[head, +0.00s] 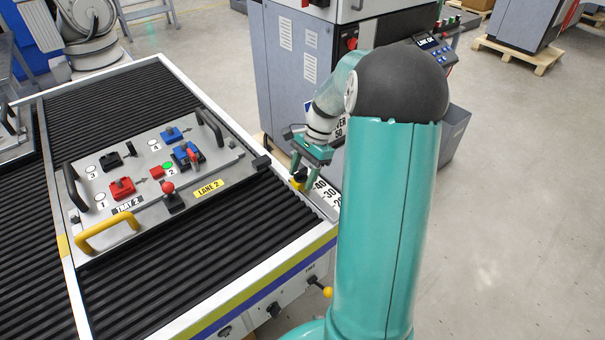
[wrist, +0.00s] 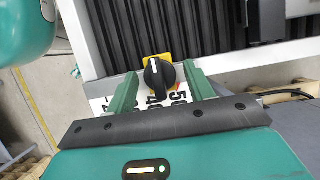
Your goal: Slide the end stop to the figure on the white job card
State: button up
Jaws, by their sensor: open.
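The end stop (head: 299,182) is a yellow block with a black knob on the conveyor's side rail. In the wrist view the end stop (wrist: 158,75) sits between my fingers, beside the figures 40 and 50 of the white scale (wrist: 97,105); its exact reading is unclear. The scale in the head view (head: 327,193) shows 40, 30 and 20. My gripper (head: 304,176) is open around the knob; in the wrist view my gripper (wrist: 163,77) shows gaps at both fingers. A white card (head: 338,131) on the grey machine shows "VER" and "50", partly hidden by my arm.
A fixture tray (head: 150,235) with coloured clamps, handles and a "LANE 2" label lies on the black ribbed conveyor (head: 190,285). The grey machine (head: 290,60) stands behind.

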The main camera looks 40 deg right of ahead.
jog(key=v, duration=1.3)
jog(key=shift+r, duration=0.2)
